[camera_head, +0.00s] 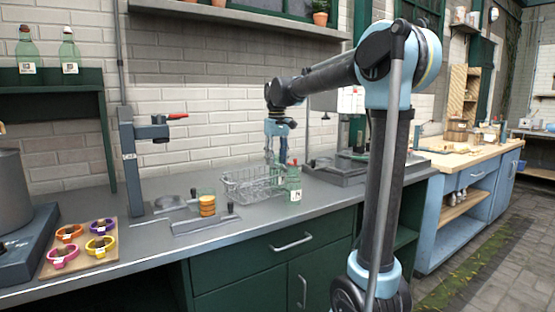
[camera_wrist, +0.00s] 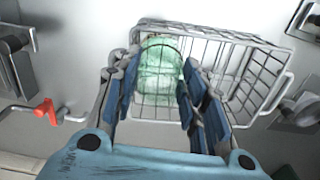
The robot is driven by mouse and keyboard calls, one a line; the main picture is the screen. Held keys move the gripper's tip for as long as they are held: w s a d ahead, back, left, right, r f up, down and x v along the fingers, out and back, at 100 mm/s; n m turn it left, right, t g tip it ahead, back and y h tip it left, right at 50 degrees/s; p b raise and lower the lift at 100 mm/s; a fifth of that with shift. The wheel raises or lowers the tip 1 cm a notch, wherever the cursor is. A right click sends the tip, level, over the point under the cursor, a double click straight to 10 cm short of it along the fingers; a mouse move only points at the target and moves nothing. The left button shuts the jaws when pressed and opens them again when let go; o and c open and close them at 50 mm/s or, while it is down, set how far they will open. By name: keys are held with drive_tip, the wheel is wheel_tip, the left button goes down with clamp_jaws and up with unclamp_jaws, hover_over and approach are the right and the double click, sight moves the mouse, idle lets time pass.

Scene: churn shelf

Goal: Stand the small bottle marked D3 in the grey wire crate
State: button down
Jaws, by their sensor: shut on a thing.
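A small green translucent bottle (camera_head: 294,183) with a pale label shows upright at the right end of the grey wire crate (camera_head: 236,190) in the head view; the label's mark is too small to read. In the wrist view the green bottle (camera_wrist: 160,68) lies between the two fingers of my gripper (camera_wrist: 158,92), over the left end of the crate (camera_wrist: 240,40). Wire lines show across or through it, so I cannot tell whether it is inside the crate or how high it is. In the head view my gripper (camera_head: 281,160) points down at the crate's right part.
A stack of orange discs (camera_head: 207,205) and a metal fixture (camera_head: 205,220) stand left of the crate. A grey clamp stand (camera_head: 132,160) and a board with coloured rings (camera_head: 83,245) are further left. Grey equipment (camera_head: 345,168) stands to the right. Two bottles (camera_head: 48,52) stand on the green shelf.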

drive_tip(key=shift+f, duration=0.3)
idle(0.5)
drive_tip(key=c, duration=0.9)
unclamp_jaws()
drive_tip(key=shift+c, duration=0.9)
drive_tip(key=shift+r, duration=0.15)
drive_tip(key=shift+s+r, duration=0.1)
drive_tip(key=shift+r, duration=3.3)
drive_tip(key=shift+s, duration=0.1)
